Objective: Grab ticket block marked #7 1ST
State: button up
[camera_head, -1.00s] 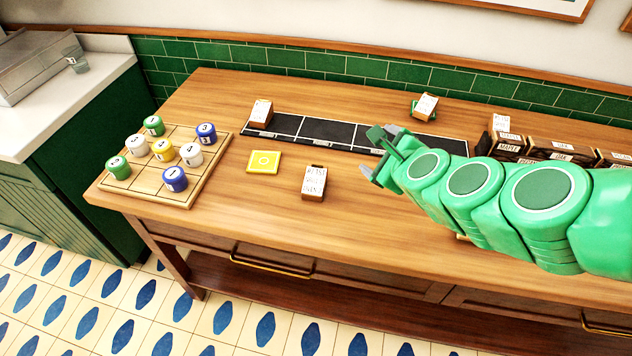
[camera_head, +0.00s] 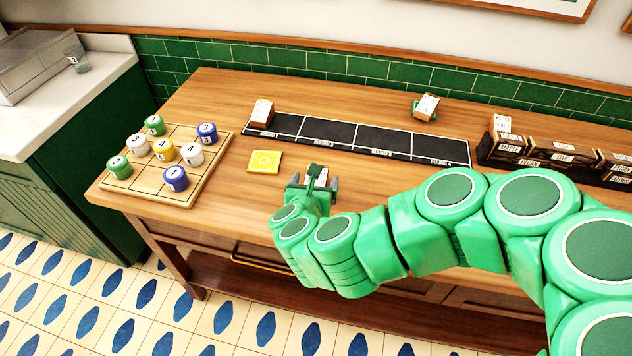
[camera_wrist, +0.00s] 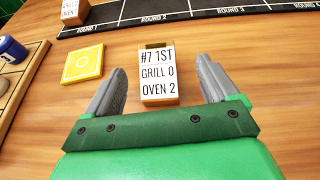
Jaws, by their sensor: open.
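The ticket block marked "#7 1ST, GRILL 0, OVEN 2" (camera_wrist: 157,75) is a wooden block with a white label, lying on the table. In the wrist view it sits between and slightly beyond the two grey fingers of my gripper (camera_wrist: 162,88), which are open with a gap on each side. In the head view my gripper (camera_head: 312,183) is over the block (camera_head: 321,177), and the block is mostly hidden behind it.
A yellow square tile (camera_head: 265,161) lies left of my gripper. A black strip with round sections (camera_head: 350,137) runs behind, with another ticket block (camera_head: 261,112) at its left end. A wooden grid board (camera_head: 150,190) with several coloured pieces is at left. A rack of blocks (camera_head: 545,160) stands at right.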

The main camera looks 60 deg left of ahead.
aim_at(316, 182)
jog(key=shift+s+d+f+m+h, duration=0.15)
jog(key=shift+s+f+m+h, duration=0.2)
jog(key=shift+f, duration=0.2)
jog(key=shift+w+f, duration=0.1)
jog(key=shift+a+x, duration=0.3)
jog(key=shift+x, duration=3.5)
jog(key=c, duration=1.1)
jog(key=shift+r, duration=0.25)
